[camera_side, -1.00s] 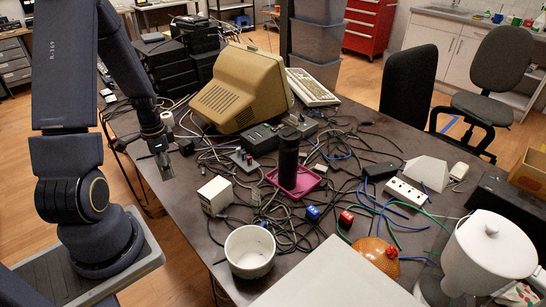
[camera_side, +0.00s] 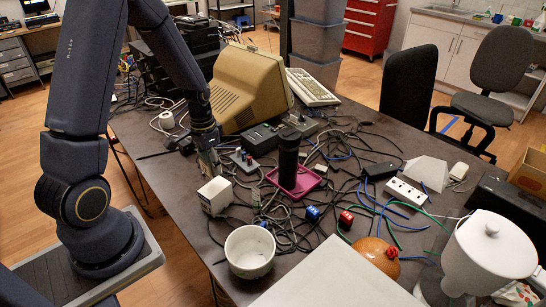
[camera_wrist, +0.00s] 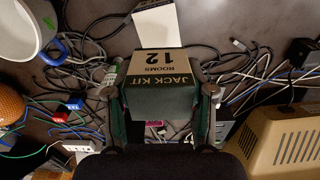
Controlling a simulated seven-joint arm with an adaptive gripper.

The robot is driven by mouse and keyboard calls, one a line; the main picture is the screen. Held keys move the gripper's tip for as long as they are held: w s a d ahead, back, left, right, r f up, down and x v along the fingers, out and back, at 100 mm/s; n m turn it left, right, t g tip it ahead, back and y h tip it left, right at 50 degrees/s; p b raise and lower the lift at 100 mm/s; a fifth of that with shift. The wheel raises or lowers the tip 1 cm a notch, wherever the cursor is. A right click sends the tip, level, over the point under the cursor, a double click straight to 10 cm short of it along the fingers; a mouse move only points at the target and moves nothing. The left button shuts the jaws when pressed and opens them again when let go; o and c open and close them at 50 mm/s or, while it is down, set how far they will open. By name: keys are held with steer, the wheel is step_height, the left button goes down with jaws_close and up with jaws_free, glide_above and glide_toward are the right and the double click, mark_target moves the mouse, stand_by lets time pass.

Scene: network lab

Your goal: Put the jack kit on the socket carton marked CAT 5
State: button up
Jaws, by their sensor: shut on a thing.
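The jack kit (camera_wrist: 160,82), a dark green and tan box lettered JACK KIT and 12 ROOMS, is held between the two fingers of my gripper (camera_wrist: 161,92) in the wrist view. In the side view my gripper (camera_side: 207,163) is just behind and above a small white carton (camera_side: 216,196) standing on the table. The jack kit is hard to make out there. The white carton also shows in the wrist view (camera_wrist: 157,24), beyond the jack kit and partly hidden by it. No CAT 5 marking is readable on the carton.
A white pot (camera_side: 249,252) stands in front of the carton. A black cylinder (camera_side: 288,160) rises from a pink tray (camera_side: 317,171) to the right. A beige monitor (camera_side: 240,90) is behind. Cables cover much of the table (camera_side: 160,190); the left part is clearer.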

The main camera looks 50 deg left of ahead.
mark_target(214, 187)
step_height(214, 187, down, 6)
steer(key=shift+r, duration=0.1)
stand_by(0.4)
steer(key=o, duration=1.2)
step_height(214, 187, up, 12)
steer(key=shift+f, duration=0.2)
steer(key=s+d+r+t, duration=0.2)
steer(key=s+d+r, duration=0.1)
steer(key=d+r, duration=0.2)
steer(key=s+d+r+t, duration=0.1)
steer(key=s+d+r, duration=0.2)
steer(key=d+r, duration=0.2)
steer(key=s+d+r+t, duration=0.2)
steer(key=s+d+r, duration=0.2)
steer(key=r, duration=0.4)
steer(key=shift+d+t, duration=0.3)
steer(key=shift+d, duration=0.15)
